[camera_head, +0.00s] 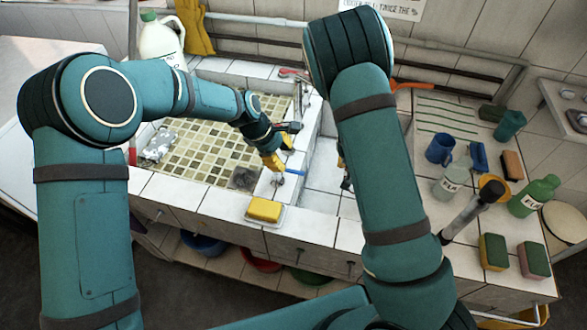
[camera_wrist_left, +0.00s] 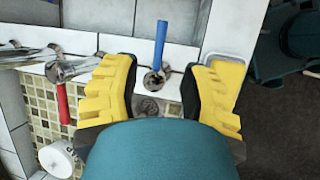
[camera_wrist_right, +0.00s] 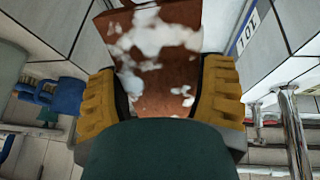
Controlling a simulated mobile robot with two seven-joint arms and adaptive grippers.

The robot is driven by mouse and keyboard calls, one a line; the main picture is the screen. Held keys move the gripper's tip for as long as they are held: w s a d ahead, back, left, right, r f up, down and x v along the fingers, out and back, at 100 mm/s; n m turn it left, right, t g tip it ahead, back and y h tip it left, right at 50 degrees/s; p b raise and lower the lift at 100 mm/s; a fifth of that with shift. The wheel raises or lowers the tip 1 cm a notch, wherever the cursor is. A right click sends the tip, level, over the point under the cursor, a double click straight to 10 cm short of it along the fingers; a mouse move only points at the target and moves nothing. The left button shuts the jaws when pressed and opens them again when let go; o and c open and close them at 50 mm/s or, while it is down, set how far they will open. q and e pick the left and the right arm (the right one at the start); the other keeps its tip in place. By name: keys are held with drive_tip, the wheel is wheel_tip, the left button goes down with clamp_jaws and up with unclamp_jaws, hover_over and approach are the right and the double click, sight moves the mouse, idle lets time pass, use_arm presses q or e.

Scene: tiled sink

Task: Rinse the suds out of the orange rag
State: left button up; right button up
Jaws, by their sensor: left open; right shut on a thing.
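The orange rag (camera_wrist_right: 172,95) is brownish-orange with white patches of suds, in the right wrist view. My right gripper (camera_wrist_right: 157,100) is shut on it. The right arm hides the rag and most of that gripper in the head view. My left gripper (camera_head: 274,163) is open over the rim between the basins. In the left wrist view its fingers (camera_wrist_left: 160,92) stand either side of a metal tap base with a blue handle (camera_wrist_left: 163,45). The blue handle (camera_head: 294,172) also shows in the head view. I cannot tell whether the fingers touch it.
A chrome spout (camera_wrist_left: 75,68) and a red handle (camera_wrist_left: 63,103) are left of the blue one. The tiled basin (camera_head: 205,155) is on the left. A yellow sponge (camera_head: 264,209) lies on the front rim. A blue mug (camera_head: 440,148) and bottles crowd the right counter.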

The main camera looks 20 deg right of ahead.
sight(294, 172)
use_arm(q)
drive_tip(key=x, duration=0.7)
drive_tip(key=shift+d+f, duration=0.1)
drive_tip(key=shift+f, duration=0.25)
clamp_jaws()
